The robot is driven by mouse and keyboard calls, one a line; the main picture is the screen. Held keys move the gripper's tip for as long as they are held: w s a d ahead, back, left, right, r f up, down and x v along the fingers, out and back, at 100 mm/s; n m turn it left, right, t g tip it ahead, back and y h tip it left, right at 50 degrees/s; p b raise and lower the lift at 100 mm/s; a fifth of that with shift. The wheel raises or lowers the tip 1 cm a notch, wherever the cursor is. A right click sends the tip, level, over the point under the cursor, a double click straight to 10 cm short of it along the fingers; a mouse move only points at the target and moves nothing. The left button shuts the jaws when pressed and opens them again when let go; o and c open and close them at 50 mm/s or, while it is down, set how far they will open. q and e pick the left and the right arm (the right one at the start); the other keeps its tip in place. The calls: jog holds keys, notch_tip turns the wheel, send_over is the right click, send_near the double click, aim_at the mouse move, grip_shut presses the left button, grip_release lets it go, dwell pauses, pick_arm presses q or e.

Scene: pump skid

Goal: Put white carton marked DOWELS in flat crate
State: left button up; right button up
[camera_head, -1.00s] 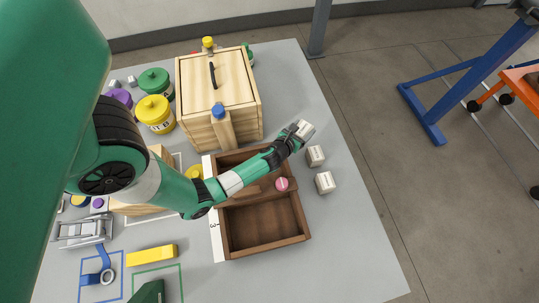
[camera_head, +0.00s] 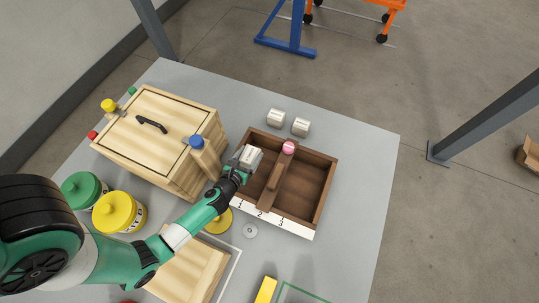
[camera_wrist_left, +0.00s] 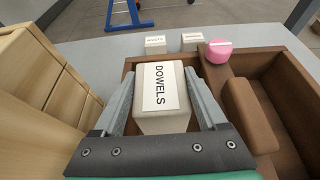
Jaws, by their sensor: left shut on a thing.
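The white carton marked DOWELS (camera_wrist_left: 161,92) is between the two fingers of my left gripper (camera_head: 247,162), which is shut on it. In the wrist view its label faces the camera. The flat crate (camera_head: 325,190) is a brown wooden box with a white strip numbered 1, 2, 3 on its near side. The held carton is over the crate's left part, near the left wall; its height above the floor is hard to tell. My gripper and forearm hide part of that compartment. My right gripper is not in view.
A wooden chest (camera_head: 150,140) and a blue-capped post (camera_head: 203,155) stand close on the left. Two white cartons (camera_head: 275,117) (camera_head: 300,126) sit behind the crate.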

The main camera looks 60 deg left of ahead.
pick_arm(q)
jog(key=shift+w+b, duration=0.3)
jog(key=shift+w, duration=0.85)
jog(key=f+b, duration=0.1)
jog(key=f, duration=0.1)
jog(key=f+b, duration=0.1)
jog(key=b, duration=0.1)
jog(key=s+f+b, duration=0.1)
jog(key=f+b, duration=0.1)
jog(key=shift+f, duration=0.3)
jog(key=shift+w+f, duration=0.15)
jog(key=shift+f, duration=0.15)
jog(key=shift+r, duration=0.15)
jog(key=shift+f+b, duration=2.25)
jog(key=shift+f, duration=0.2)
jog(key=o, duration=1.6)
jog(key=shift+c, duration=0.2)
jog(key=shift+r, duration=0.25)
jog(key=p+v, duration=0.3)
jog(key=v, duration=0.9)
jog(key=shift+r, duration=0.3)
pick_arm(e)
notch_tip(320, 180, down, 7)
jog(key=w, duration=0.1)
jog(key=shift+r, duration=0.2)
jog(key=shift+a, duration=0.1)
